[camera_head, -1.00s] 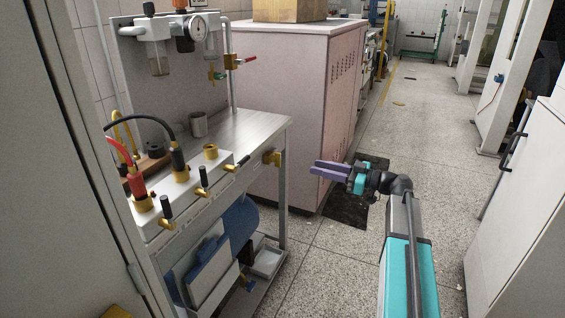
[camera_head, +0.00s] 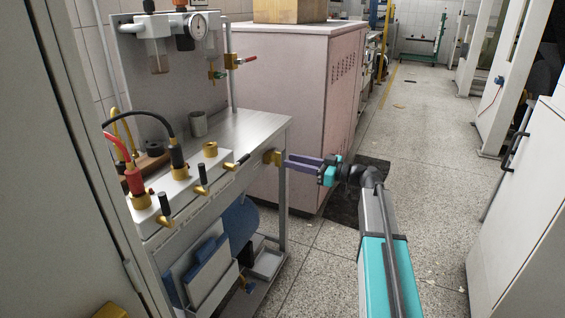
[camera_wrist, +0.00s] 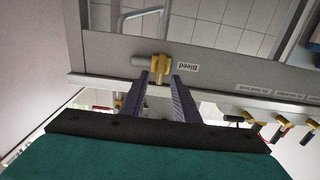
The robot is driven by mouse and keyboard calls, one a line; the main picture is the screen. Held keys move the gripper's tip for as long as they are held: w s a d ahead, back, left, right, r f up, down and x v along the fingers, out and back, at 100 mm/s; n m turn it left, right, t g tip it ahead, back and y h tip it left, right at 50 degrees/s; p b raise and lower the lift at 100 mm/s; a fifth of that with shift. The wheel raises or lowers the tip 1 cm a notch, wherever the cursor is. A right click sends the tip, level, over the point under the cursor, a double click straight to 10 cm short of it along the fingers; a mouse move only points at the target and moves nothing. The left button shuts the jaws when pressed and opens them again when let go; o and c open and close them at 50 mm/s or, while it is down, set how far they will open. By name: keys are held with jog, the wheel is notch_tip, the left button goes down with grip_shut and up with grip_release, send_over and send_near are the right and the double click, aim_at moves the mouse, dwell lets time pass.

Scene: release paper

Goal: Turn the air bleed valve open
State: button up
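The air bleed valve is a small yellow fitting (camera_head: 274,157) on the front right corner of the metal bench. In the wrist view the yellow valve (camera_wrist: 158,62) is beside an upside-down "Bleed" label (camera_wrist: 188,67), with a short grey stub on its left. My gripper (camera_head: 286,160) is just right of the valve in the head view, its purple fingers pointing left at it. In the wrist view my gripper (camera_wrist: 160,77) is open, with a finger on either side of the valve's lower part. I cannot tell whether either finger touches it.
The bench (camera_head: 240,128) carries several black-handled valves (camera_head: 201,178) and red and black hoses left of the bleed valve. A pink cabinet (camera_head: 290,100) stands close behind my gripper. A white cabinet (camera_head: 520,220) is at right.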

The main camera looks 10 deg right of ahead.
aim_at(276, 159)
jog(key=shift+b+x, duration=0.3)
jog(key=shift+x, duration=1.9)
jog(key=shift+c, duration=0.3)
grip_shut()
